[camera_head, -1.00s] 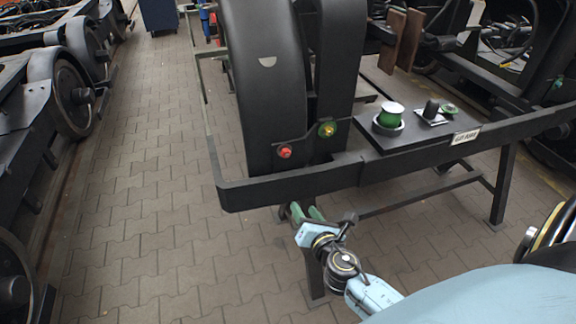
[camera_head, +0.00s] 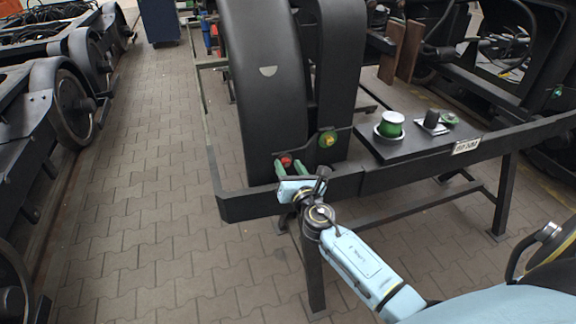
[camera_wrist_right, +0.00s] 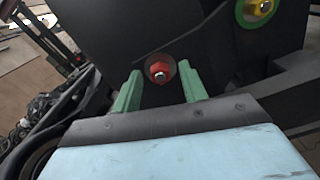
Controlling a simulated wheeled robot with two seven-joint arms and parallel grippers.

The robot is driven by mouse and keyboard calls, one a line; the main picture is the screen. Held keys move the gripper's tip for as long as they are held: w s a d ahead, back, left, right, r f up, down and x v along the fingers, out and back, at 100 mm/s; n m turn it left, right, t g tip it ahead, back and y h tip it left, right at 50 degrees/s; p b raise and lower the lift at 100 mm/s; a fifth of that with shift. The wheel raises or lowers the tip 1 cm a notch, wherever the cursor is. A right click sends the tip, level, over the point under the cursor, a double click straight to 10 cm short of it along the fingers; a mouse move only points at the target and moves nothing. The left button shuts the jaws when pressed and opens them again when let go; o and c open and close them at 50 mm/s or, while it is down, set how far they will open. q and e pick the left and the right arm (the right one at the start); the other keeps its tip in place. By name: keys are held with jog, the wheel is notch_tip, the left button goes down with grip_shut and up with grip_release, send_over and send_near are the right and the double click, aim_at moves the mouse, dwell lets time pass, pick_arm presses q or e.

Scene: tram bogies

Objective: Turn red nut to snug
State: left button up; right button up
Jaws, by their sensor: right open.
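The red nut (camera_head: 286,161) sits low on the black bogie frame, left of a yellow nut on a green disc (camera_head: 327,139). In the right wrist view the red nut (camera_wrist_right: 158,70) shows between and beyond the fingertips, with a small bright centre. The yellow nut (camera_wrist_right: 261,7) is at the upper right there. My right gripper (camera_head: 292,168) is open, its two green fingers pointing at the red nut. In the wrist view the gripper (camera_wrist_right: 158,82) has one finger on each side of the nut; I cannot tell whether they touch it. My left gripper is not in view.
A black rail (camera_head: 250,204) runs in front of the bogie, just under my right gripper. A dark shelf at the right carries a green-topped spool (camera_head: 390,125) and small parts. Other bogies stand at left and right. Paved floor (camera_head: 150,200) is clear at left.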

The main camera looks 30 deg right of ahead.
jog(key=shift+w+d, duration=0.15)
jog(key=shift+w, duration=0.5)
grip_shut()
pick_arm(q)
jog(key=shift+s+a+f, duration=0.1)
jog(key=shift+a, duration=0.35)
